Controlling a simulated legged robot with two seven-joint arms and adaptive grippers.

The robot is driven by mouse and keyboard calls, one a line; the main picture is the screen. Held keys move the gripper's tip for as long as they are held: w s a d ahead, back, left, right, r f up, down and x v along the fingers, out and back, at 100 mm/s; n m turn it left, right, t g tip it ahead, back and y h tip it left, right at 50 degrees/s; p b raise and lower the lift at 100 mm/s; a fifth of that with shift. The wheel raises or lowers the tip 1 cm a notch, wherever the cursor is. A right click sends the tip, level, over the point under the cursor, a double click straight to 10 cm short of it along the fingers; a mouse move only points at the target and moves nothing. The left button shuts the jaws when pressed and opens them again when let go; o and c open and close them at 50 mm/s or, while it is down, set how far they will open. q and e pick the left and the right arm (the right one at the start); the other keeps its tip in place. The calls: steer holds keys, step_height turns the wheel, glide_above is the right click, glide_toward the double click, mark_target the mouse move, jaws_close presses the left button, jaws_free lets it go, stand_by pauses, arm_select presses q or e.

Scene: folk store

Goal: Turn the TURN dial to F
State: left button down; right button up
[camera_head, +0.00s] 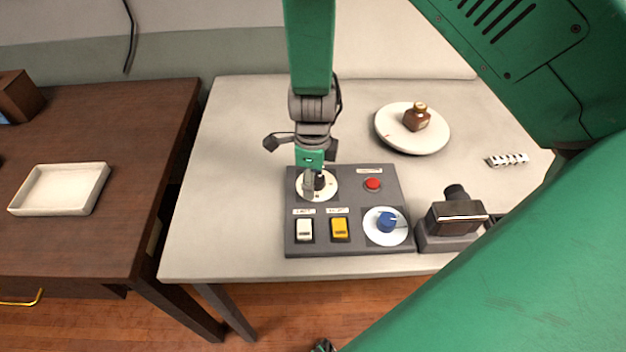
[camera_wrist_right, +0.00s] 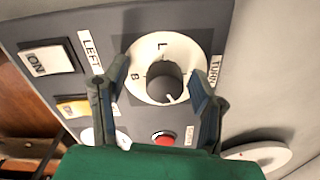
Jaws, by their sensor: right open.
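The TURN dial is a black knob (camera_wrist_right: 165,82) on a white round plate (camera_wrist_right: 150,50), beside a TURN label (camera_wrist_right: 213,68). A light mark on the knob points toward the picture's bottom right; I cannot read a letter there. My right gripper (camera_wrist_right: 160,72) is open, with one finger on each side of the dial; contact is not clear. In the head view my right gripper (camera_head: 315,183) comes down over the dial plate (camera_head: 328,194) and partly hides it.
The grey panel (camera_head: 361,248) also has a red button (camera_head: 372,184), a white switch (camera_head: 304,229), a yellow switch (camera_head: 340,229) and a blue knob (camera_head: 387,222). A plate (camera_head: 436,137) with a small brown bottle (camera_head: 416,117) and a dark device (camera_head: 456,218) stand nearby.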

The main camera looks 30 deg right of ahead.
steer(key=shift+d, duration=0.3)
steer(key=c, duration=0.4)
steer(key=shift+d+f, duration=0.1)
steer(key=shift+d, duration=0.2)
steer(key=c, duration=0.7)
steer(key=shift+d, duration=0.15)
steer(key=shift+a, duration=0.35)
arm_select(q)
steer(key=shift+d+r, duration=0.15)
steer(key=shift+d, duration=0.1)
steer(key=shift+r, duration=0.1)
arm_select(e)
steer(key=shift+d, duration=0.1)
